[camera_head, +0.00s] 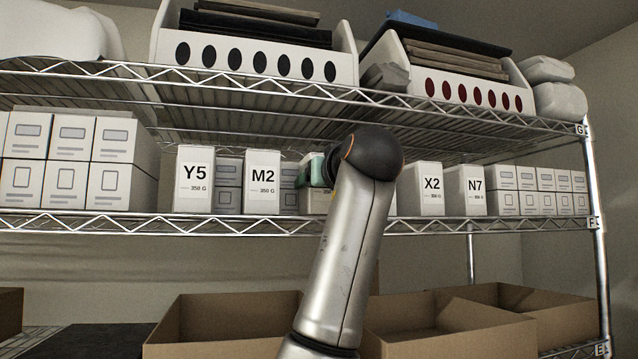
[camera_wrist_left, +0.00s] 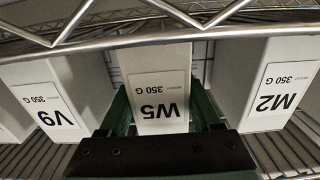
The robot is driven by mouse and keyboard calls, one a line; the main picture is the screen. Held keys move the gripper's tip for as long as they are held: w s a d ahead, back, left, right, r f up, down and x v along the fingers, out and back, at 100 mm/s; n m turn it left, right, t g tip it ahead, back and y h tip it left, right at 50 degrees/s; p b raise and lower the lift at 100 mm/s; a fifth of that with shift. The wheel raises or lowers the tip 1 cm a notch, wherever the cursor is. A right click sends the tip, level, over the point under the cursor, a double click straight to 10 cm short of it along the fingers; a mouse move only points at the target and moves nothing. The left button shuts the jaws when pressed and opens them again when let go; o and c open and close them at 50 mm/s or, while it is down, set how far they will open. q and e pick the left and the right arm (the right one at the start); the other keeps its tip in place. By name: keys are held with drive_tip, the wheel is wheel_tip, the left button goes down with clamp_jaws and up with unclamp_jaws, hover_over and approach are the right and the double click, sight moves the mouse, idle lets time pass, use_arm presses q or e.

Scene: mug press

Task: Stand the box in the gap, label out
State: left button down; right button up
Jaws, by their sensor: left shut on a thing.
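The white box labelled W5 (camera_wrist_left: 158,95) is between the green fingers of my left gripper (camera_wrist_left: 162,105), which is shut on it. The wrist view is upside down; the W5 label faces out toward the camera. The box is between box V9 (camera_wrist_left: 55,95) and box M2 (camera_wrist_left: 275,90), with narrow spaces beside it. In the head view, part of my left gripper (camera_head: 312,170) shows right of box M2 (camera_head: 262,181); my arm hides W5 and V9. Whether W5's base touches the shelf cannot be told. My right gripper is not in view.
Box Y5 (camera_head: 194,179) stands left of M2; boxes X2 (camera_head: 431,188) and N7 (camera_head: 471,190) stand to the right. Smaller cartons (camera_head: 72,160) fill the shelf ends. A front wire rail (camera_head: 120,224) edges the shelf. Another shelf (camera_head: 260,85) is above; open cardboard boxes (camera_head: 225,320) are below.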

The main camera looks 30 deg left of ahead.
use_arm(q)
drive_tip(key=shift+r, duration=0.1)
drive_tip(key=shift+f, duration=0.2)
drive_tip(key=shift+c, duration=0.4)
unclamp_jaws()
drive_tip(key=shift+r, duration=0.1)
drive_tip(key=shift+s+d, duration=0.1)
drive_tip(key=shift+d, duration=0.1)
drive_tip(key=b+v, duration=0.3)
drive_tip(key=v, duration=0.8)
drive_tip(key=shift+s+d+b, duration=0.2)
drive_tip(key=shift+s+b, duration=0.1)
